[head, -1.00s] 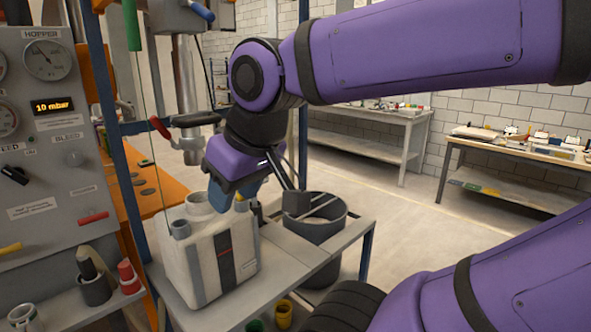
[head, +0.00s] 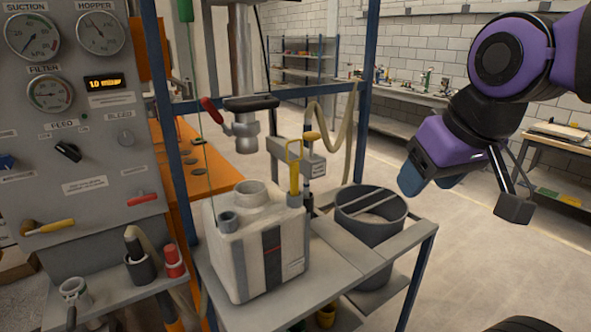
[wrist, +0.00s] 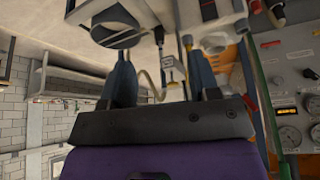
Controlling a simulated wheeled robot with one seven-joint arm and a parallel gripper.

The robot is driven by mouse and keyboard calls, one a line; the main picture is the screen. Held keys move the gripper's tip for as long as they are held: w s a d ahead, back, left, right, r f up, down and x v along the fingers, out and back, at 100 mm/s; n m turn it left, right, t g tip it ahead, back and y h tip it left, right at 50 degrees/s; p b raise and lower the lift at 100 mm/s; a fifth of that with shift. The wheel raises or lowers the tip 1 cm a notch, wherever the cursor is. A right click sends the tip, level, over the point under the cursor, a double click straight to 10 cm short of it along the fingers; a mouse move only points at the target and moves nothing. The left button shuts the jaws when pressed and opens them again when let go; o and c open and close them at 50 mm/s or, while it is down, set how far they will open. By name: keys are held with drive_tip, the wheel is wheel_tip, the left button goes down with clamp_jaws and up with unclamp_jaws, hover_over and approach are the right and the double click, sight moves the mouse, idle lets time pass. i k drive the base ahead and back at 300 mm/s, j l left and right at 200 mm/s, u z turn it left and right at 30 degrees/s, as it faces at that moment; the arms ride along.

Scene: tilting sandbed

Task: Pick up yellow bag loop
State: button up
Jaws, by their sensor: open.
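The yellow bag loop (head: 294,160) stands upright at the right rear corner of the white canister (head: 262,243) in the head view. Its narrow lower part meets the canister top. A small yellow patch, probably the loop, shows between the fingers in the wrist view (wrist: 171,76).
The grey bin (head: 371,216) stands right of the canister at the grey bench (head: 330,262). A grey block with a hose (head: 313,160) is just behind the loop. A blue post (head: 356,125) rises behind the bin. A gauge panel (head: 75,130) fills the left.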

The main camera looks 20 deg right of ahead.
sight(294, 165)
drive_tip(key=j+z, duration=0.25)
drive_tip(key=z, duration=0.2)
drive_tip(key=j+z, duration=0.3)
drive_tip(key=z, duration=0.15)
drive_tip(key=j+z, duration=0.1)
drive_tip(key=j, duration=0.45)
drive_tip(key=k+j+z, duration=0.1)
drive_tip(key=j, duration=0.4)
drive_tip(key=k+j+z, duration=0.1)
drive_tip(key=j, duration=0.4)
drive_tip(key=k+j+z, duration=0.1)
drive_tip(key=j, duration=0.45)
